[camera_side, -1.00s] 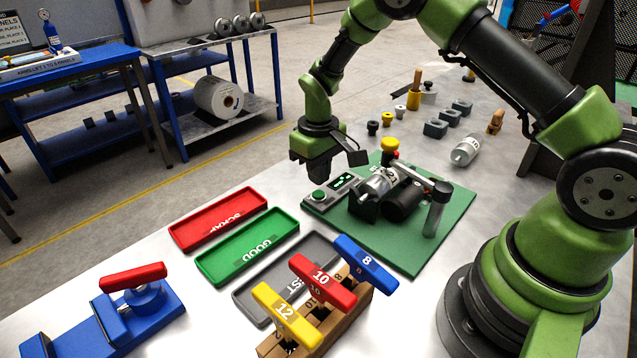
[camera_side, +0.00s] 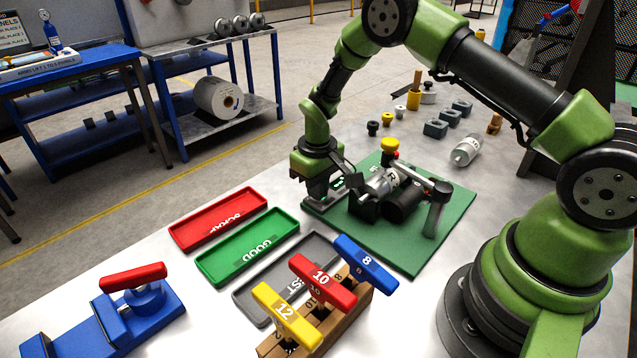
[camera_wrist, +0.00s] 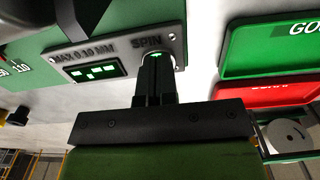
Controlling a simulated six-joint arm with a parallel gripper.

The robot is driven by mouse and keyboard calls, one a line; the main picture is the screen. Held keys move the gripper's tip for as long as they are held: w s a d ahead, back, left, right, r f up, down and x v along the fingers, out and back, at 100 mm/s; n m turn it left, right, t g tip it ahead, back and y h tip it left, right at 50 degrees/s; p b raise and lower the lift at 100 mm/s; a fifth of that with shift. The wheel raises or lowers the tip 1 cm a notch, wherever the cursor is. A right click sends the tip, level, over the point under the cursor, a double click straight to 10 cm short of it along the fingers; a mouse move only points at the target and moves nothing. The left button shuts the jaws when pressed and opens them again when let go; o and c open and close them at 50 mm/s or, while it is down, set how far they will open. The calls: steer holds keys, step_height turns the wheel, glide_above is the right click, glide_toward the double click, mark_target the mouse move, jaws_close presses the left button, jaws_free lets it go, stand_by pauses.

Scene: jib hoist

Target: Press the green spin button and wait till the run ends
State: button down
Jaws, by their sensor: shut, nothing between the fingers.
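The spin button (camera_wrist: 156,54) shows in the wrist view as a small bit of bright green beside the word SPIN, mostly hidden by my fingers. It sits at one end of a grey control panel (camera_wrist: 112,53) with a lit display (camera_wrist: 95,72) of green marks, not legible. My gripper (camera_wrist: 155,62) is shut and empty, its fingertips at the button. Whether they touch or press it I cannot tell. In the side view my gripper (camera_side: 317,197) points down over the panel's near left end and hides the button.
The green base plate (camera_side: 420,256) carries a silver cylinder (camera_side: 382,183), a black motor-like cylinder (camera_side: 406,203) and a yellow knob (camera_side: 390,145). Red (camera_side: 182,237), green (camera_side: 208,270) and grey trays (camera_side: 246,304) lie in front. Several coloured numbered handles (camera_side: 322,281) stand nearby.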

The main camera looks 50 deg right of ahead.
steer(key=shift+s+f, duration=0.25)
steer(key=shift+f, duration=0.1)
step_height(320, 180, up, 15)
steer(key=shift+w, duration=0.25)
steer(key=shift+f, duration=0.15)
steer(key=s+a+r+m+t+y, duration=0.1)
steer(key=s+a+r+m+t, duration=0.2)
steer(key=s+r, duration=0.95)
steer(key=s+r+t, duration=0.1)
steer(key=s+t, duration=0.1)
steer(key=s, duration=0.3)
steer(key=s+a+r+m+t+y, duration=0.1)
steer(key=s+t, duration=0.1)
steer(key=s, duration=0.3)
steer(key=shift+s+a+r, duration=0.25)
steer(key=shift+a+r, duration=0.05)
steer(key=shift+r, duration=0.05)
